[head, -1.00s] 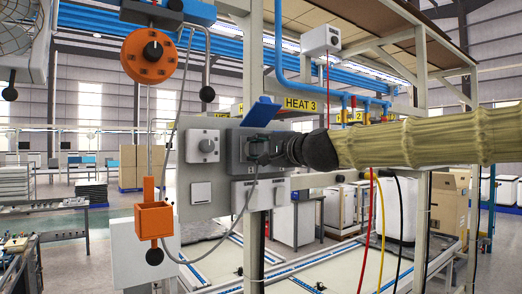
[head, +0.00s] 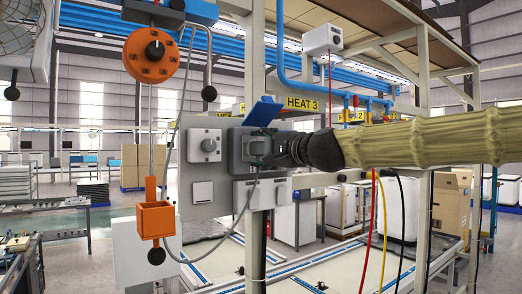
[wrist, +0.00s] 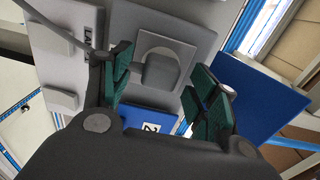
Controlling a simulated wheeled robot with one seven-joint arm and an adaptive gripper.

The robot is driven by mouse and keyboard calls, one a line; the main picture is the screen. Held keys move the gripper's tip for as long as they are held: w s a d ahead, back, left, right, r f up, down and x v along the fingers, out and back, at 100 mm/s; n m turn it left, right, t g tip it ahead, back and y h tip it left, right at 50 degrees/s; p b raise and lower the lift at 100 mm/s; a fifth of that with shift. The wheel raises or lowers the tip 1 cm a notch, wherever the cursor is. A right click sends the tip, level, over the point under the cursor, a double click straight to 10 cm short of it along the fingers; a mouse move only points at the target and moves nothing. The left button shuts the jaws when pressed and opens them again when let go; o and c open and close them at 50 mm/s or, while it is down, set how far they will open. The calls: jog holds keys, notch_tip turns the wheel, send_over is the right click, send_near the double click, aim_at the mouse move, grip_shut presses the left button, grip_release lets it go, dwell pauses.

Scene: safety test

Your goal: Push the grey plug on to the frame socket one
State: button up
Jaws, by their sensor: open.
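The grey plug (head: 256,147) sits at the face of a dark grey socket housing (head: 235,151) on the frame's panel, with a grey cable hanging from it. In the wrist view the plug (wrist: 160,72) is a rounded grey block in front of a lighter square plate. I cannot tell how deep it sits. My gripper (head: 278,149) is just right of the plug in the head view. In the wrist view my gripper (wrist: 158,80) is open, its green-padded fingers on either side of the plug with gaps visible. A raised blue lid (head: 263,111) stands above the socket.
An orange dial (head: 152,55) and orange box (head: 154,219) hang further left. A HEAT 3 sign (head: 301,103) is above my gripper. Red and yellow hoses (head: 383,225) hang below my arm.

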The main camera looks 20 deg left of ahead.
jog(key=v, duration=1)
jog(key=shift+s+d, duration=0.2)
jog(key=shift+d, duration=0.15)
